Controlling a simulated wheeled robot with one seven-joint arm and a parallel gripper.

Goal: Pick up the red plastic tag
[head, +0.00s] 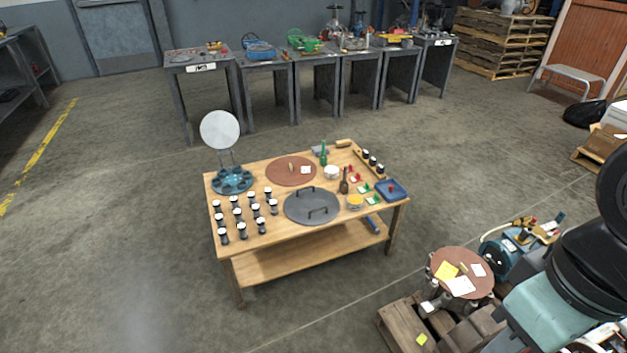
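Several small red pieces (356,179) lie on the right part of the wooden table (285,255), beside a brown bottle (344,186). They look like small tags, but they are too small to tell their exact shape or material. Small green-and-white pieces (373,201) lie just in front of them. Dark arm links of mine show at the right edge. My gripper is not in view, so its state and any load are hidden.
The table also holds a grey lid (312,207), a brown disc (291,171), a blue tray (391,190), a green bottle (323,154) and several black-and-white jars (238,215). A cluttered round stool (450,284) and crate (398,330) stand at lower right. Left floor is clear.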

